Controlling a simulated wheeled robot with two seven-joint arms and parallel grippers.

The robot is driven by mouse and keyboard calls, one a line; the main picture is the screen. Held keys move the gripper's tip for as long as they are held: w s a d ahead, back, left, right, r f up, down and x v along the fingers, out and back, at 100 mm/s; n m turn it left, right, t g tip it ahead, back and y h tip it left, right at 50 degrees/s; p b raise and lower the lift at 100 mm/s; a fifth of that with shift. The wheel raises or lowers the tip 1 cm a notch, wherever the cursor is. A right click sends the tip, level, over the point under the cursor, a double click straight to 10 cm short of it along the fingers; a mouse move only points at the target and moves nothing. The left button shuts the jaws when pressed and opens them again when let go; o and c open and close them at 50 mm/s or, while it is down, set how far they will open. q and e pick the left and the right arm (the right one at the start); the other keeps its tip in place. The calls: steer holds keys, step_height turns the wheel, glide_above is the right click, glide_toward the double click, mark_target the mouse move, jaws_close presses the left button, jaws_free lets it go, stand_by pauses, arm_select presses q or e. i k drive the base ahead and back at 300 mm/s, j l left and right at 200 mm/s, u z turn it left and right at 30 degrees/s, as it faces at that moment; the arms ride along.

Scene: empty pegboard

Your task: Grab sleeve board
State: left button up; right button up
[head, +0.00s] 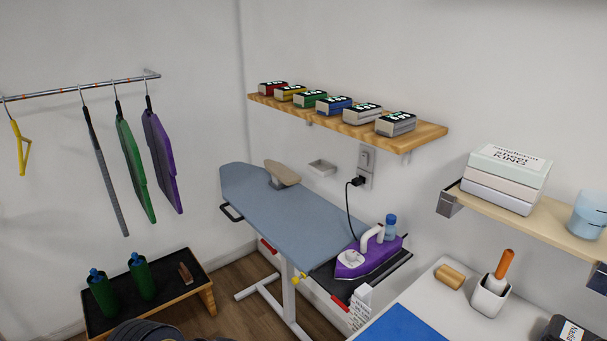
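A small beige padded board (282,172), which looks like the sleeve board, stands on the far left part of the blue-grey ironing board (300,215). It is tilted, with its rounded top facing up and a small dark support under it. Nothing touches it from above. Neither my left nor my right gripper shows in the head view.
A purple iron (365,262) sits at the ironing board's near end, its cord running to a wall socket (366,160). A wooden shelf (420,137) with several boxes hangs above. Garments hang from a rail (70,88) at left. A low table (190,312) holds green bottles.

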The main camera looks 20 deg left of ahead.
mark_target(281, 175)
steer(key=k+u, duration=0.1)
steer(key=k, duration=1)
steer(key=j+u, duration=0.15)
steer(key=u, duration=0.3)
steer(key=i+j+u, duration=0.1)
steer(key=u, duration=0.3)
steer(key=i+j+u, duration=0.1)
steer(key=u, duration=0.35)
steer(key=i, duration=2.15)
steer(key=i+l, duration=0.45)
steer(key=i, duration=0.15)
